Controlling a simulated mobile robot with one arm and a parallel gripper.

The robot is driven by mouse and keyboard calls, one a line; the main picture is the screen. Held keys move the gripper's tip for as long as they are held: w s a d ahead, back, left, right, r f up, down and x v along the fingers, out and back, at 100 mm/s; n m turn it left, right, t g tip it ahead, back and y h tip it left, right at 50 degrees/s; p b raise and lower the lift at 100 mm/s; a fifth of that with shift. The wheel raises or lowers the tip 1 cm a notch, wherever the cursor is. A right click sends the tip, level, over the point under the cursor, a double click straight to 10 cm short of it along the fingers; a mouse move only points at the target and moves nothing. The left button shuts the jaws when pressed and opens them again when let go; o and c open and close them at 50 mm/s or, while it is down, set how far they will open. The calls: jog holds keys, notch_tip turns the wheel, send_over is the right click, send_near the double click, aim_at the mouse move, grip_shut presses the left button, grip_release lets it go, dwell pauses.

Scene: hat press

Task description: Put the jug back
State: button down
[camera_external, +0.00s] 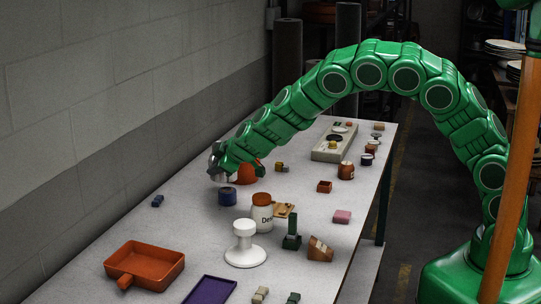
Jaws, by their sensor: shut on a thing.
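My gripper (219,172) is at the end of the green arm, over the far left part of the table. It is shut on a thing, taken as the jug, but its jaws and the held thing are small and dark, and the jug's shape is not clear. A blue round pot (228,197) stands just below and nearer the camera. An orange rounded thing (251,174) is right beside the gripper, partly hidden by the arm; I cannot tell whether it touches.
The pale table (185,227) runs along a wall. A labelled jar (262,215), a white stand (245,248), an orange pan (146,258) and a purple tray (211,291) are nearer. A long beige unit (325,152) is farther back. The left middle is mostly clear.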

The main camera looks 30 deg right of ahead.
jog(key=shift+s+a+f+p, duration=0.15)
jog(key=shift+f+p, duration=0.15)
jog(key=shift+f, duration=0.1)
